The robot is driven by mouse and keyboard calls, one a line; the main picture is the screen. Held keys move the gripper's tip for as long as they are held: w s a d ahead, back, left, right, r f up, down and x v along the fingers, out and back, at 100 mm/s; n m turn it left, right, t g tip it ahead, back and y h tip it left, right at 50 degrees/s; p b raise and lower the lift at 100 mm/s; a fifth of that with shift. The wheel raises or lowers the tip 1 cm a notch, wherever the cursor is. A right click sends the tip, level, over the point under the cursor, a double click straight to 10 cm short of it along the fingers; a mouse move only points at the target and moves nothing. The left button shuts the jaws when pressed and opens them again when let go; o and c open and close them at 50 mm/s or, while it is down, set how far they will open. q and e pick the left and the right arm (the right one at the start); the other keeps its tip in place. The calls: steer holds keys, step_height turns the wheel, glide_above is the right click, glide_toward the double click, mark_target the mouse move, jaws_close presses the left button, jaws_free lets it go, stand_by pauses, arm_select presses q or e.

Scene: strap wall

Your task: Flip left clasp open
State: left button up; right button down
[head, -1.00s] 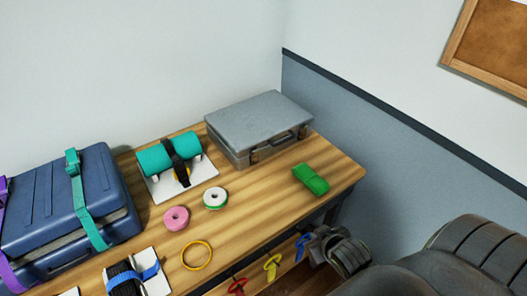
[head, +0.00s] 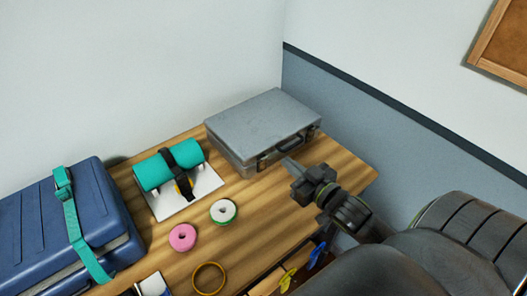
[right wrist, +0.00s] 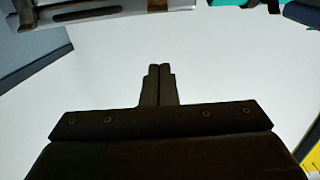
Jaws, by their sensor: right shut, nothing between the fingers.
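The grey case (head: 258,122) lies closed at the back of the table, its handle (head: 293,143) on the front face. Its left clasp (head: 262,163) is a small brownish piece left of the handle. My right gripper (head: 287,163) is shut and empty in front of the case, its tips just right of the left clasp; I cannot tell if they touch. In the right wrist view, the shut fingers (right wrist: 160,72) point toward the case's front (right wrist: 95,14), cut off by the top edge, with a clasp (right wrist: 159,5) above the tips. My left gripper is out of view.
A blue suitcase (head: 50,225) is at far left.

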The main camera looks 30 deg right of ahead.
glide_above(266, 158)
steer(key=shift+b, duration=0.35)
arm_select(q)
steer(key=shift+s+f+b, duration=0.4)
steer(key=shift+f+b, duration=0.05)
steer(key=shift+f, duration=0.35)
arm_select(e)
steer(key=f, duration=0.1)
steer(key=s+f, duration=0.1)
steer(key=f, duration=0.2)
steer(key=shift+s+d, duration=0.1)
steer(key=shift+s, duration=0.25)
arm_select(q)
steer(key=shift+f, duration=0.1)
